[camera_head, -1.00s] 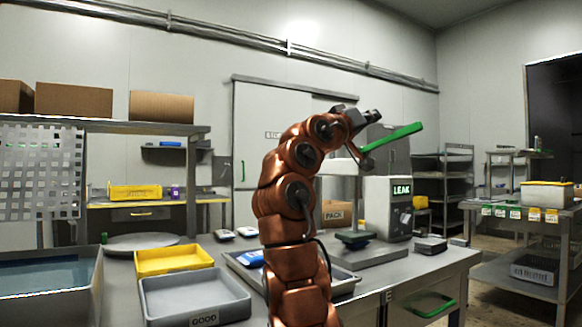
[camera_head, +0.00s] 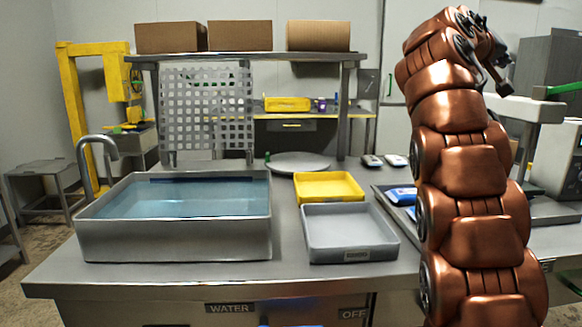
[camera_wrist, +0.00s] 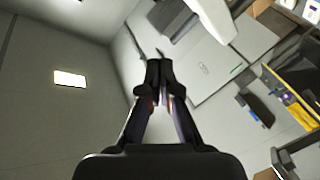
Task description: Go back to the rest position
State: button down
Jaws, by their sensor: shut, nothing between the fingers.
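My gripper shows in the wrist view (camera_wrist: 158,75), its dark fingers together with nothing between them. It is raised in the air, with the ceiling and wall panels behind it. In the head view my copper-coloured arm stands upright at the right, bent over at the top, and the dark wrist end (camera_head: 500,75) points right and down. The fingers are hard to make out there. The arm hides part of the tray with blue packs behind it.
A water basin (camera_head: 172,243) stands on the steel table at left. A yellow tray (camera_head: 330,187) and a grey tray (camera_head: 350,242) lie right of it. A blue pack (camera_head: 402,196) sits in a metal tray (camera_head: 383,205). Cardboard boxes (camera_head: 240,36) stand on a shelf behind.

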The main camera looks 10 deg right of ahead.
jog(key=s+a+f+n+g+y+p, duration=0.1)
jog(key=s+a+f+n+y+p, duration=0.1)
jog(key=s+a+f+y+p, duration=0.45)
jog(key=s+a+f+n+g+y+p, duration=0.1)
jog(key=a+f+n+y+p, duration=0.15)
jog(key=a+f+p, duration=0.75)
jog(key=s+a+f+g+y+p, duration=0.2)
jog(key=s+a+f+p, duration=0.1)
jog(key=s+a, duration=0.4)
jog(key=s+a+f+g+y+p, duration=0.2)
jog(key=s+a, duration=0.5)
jog(key=s, duration=0.5)
jog(key=s+a+f+g+y+p, duration=0.2)
jog(key=s+a+f+p, duration=0.2)
jog(key=s, duration=0.6)
jog(key=a+p, duration=0.2)
jog(key=a, duration=0.1)
jog(key=shift+a+y, duration=0.3)
jog(key=shift+s+d, duration=0.1)
jog(key=shift+d, duration=0.05)
